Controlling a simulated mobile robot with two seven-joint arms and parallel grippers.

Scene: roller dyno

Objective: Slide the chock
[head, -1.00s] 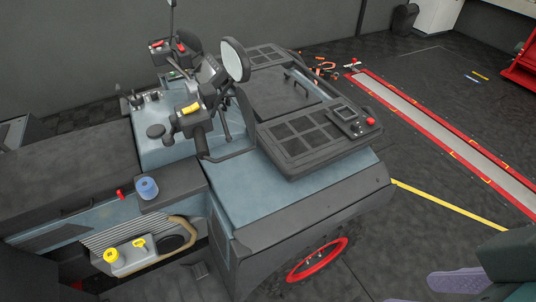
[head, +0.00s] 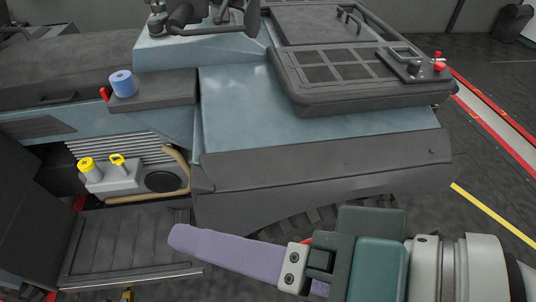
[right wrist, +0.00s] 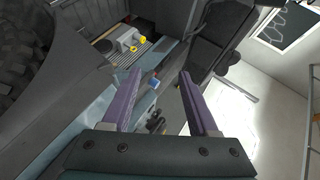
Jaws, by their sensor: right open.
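I cannot make out a chock in either view. My right gripper (head: 186,240) reaches in from the lower right of the head view, its purple fingers pointing left in front of the vehicle's dark lower side panel. Its fingers also show in the right wrist view (right wrist: 157,84), spread apart with nothing held between them. The red-rimmed wheel is mostly hidden behind my right arm and gripper in the head view. My left gripper is not in view.
A blue-grey vehicle (head: 300,130) fills most of the head view. A blue roll (head: 122,83) and yellow caps (head: 87,164) sit at its left, above a ribbed dark step (head: 125,245). A yellow floor line (head: 490,212) and a red-edged strip (head: 497,122) lie at right on open floor.

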